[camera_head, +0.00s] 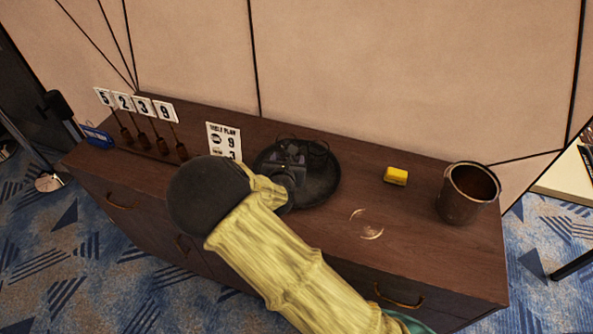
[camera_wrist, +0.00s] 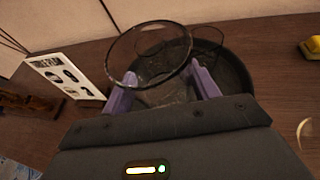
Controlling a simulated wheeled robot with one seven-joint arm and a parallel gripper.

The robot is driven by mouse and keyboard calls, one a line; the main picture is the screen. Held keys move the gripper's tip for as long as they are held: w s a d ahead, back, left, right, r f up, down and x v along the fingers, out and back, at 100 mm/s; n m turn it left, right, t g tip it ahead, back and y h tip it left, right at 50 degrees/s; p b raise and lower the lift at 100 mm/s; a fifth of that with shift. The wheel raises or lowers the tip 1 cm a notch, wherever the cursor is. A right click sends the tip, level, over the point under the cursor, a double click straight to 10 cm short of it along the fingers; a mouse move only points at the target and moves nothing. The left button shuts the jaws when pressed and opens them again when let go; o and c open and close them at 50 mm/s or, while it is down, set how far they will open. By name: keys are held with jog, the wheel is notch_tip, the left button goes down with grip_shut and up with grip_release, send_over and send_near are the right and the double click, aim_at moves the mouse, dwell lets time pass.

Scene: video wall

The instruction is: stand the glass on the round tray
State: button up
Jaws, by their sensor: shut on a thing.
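A clear glass (camera_wrist: 152,84) is between the two purple fingers of my gripper (camera_wrist: 163,90), its round open rim facing the wrist camera. In the head view my gripper (camera_head: 289,162) is over the dark round tray (camera_head: 322,190), and the glass shows only as faint outlines there. The tray also shows behind the glass in the wrist view (camera_wrist: 236,78). My gripper is shut on the glass. A second curved clear outline shows just beyond the rim; I cannot tell whether it is another glass. The glass's base is hidden, so I cannot tell whether it touches the tray.
A table plan card (camera_head: 224,141) stands close left of the tray. Number cards on sticks (camera_head: 138,106) stand farther left. A yellow block (camera_head: 396,176) and a dark brown pot (camera_head: 466,195) are to the right. A pale ring mark (camera_head: 370,234) lies on the wooden cabinet top (camera_head: 430,244).

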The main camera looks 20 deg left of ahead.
jog(key=shift+f+p, duration=0.5)
jog(key=shift+f, duration=2.6)
jog(key=shift+f, duration=0.1)
jog(key=shift+f+p, duration=0.4)
jog(key=shift+f, duration=1.4)
jog(key=shift+f, duration=0.15)
jog(key=o, duration=1.2)
